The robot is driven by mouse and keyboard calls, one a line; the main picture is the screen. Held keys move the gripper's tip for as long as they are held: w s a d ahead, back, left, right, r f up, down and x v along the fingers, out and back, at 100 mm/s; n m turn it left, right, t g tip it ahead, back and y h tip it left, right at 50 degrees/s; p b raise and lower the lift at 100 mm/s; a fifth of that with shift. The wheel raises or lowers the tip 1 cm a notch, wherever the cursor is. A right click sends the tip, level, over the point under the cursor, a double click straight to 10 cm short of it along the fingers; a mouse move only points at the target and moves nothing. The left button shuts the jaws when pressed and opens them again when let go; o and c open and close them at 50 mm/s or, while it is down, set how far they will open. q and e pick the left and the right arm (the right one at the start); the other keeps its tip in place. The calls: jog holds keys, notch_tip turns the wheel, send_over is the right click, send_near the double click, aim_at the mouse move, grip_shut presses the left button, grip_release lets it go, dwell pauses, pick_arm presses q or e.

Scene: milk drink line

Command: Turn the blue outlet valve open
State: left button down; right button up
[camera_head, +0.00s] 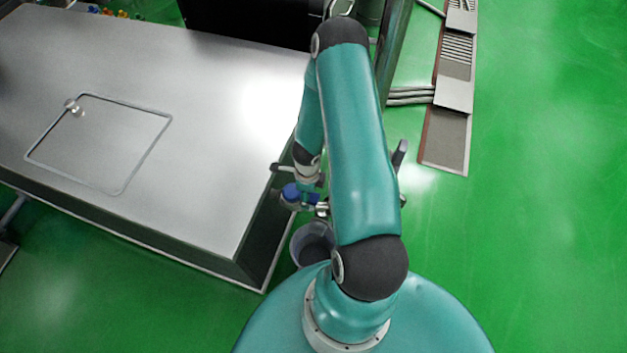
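The blue outlet valve (291,192) is a small blue part at the right end of the steel table, just above a clear bucket (311,244). A teal arm, which I take to be my left, rises from the bottom centre and folds back down. Its wrist comes down right beside the blue part. The gripper is mostly hidden behind the arm links, and whether it touches the valve cannot be told. Some metal fitting (321,208) shows just right of the blue part. The valve's handle angle is too small to read. No second arm shows.
The steel table (190,80) fills the left, with a square outlined hatch (98,145) and a small knob (73,107). A dark piece (400,154) sticks out right of my arm. A grey floor grate (446,140) lies at upper right. The green floor at right is clear.

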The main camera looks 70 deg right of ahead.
jog(key=shift+s, duration=0.2)
jog(key=shift+r, duration=0.15)
jog(key=shift+w+r, duration=0.1)
jog(key=shift+r, duration=3.5)
